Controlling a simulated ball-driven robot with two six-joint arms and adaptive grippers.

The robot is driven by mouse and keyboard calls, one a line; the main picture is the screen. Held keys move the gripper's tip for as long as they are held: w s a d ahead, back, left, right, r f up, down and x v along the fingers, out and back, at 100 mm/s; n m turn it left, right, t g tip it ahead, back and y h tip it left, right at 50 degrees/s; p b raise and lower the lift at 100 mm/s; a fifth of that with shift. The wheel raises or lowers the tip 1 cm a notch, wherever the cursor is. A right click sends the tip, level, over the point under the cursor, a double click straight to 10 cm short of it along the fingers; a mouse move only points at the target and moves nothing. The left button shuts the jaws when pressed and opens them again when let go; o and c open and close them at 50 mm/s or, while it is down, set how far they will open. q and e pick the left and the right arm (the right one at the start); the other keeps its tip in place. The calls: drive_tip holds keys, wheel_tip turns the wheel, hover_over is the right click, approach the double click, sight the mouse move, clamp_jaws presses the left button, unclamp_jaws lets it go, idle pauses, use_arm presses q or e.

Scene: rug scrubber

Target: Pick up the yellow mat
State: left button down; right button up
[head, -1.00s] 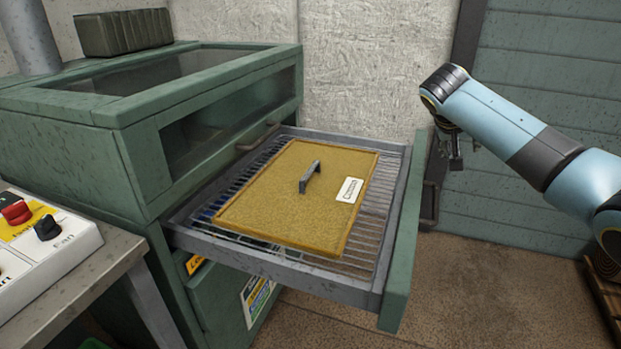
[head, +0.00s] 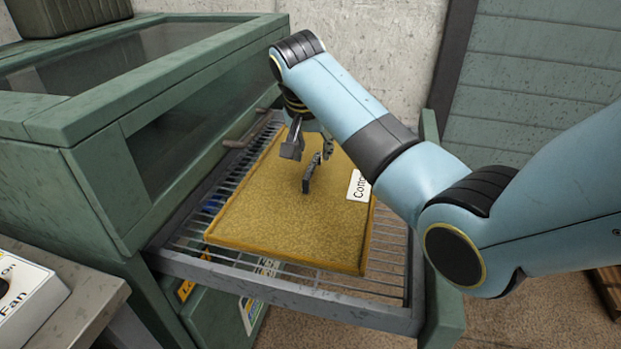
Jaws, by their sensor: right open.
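The yellow mat (head: 280,222) lies flat on the wire rack of the pulled-out drawer. A dark grey handle (head: 311,174) stands up from its middle, and a white label sits near its right edge, partly covered by my arm. My right gripper (head: 309,155) is open and points down just behind and above the handle. Its two fingers are spread apart, one to the left of the handle and one to the right. I cannot tell whether they touch the mat. My left gripper is not in view.
The drawer (head: 290,288) sticks out from the green cabinet (head: 100,175), whose windowed side stands close on the left. A cabinet handle (head: 236,143) juts out near the mat's back left. A control panel (head: 28,295) is at lower left. Open floor lies at lower right.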

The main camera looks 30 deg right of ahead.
sight(312, 165)
drive_tip(key=shift+w+d+f, duration=0.1)
drive_tip(key=shift+w+f, duration=0.1)
drive_tip(key=shift+f, duration=0.3)
drive_tip(key=shift+w+f, duration=0.2)
drive_tip(key=shift+f, duration=0.1)
drive_tip(key=x, duration=0.2)
drive_tip(key=b+x, duration=0.1)
drive_tip(key=x, duration=0.1)
drive_tip(key=shift+w+d+f, duration=0.1)
drive_tip(key=shift+w+f, duration=0.2)
drive_tip(key=shift+w, duration=0.05)
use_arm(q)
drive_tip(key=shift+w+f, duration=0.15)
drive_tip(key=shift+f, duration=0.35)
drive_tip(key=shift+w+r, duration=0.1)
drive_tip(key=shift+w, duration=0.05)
use_arm(e)
drive_tip(key=shift+f, duration=0.2)
clamp_jaws()
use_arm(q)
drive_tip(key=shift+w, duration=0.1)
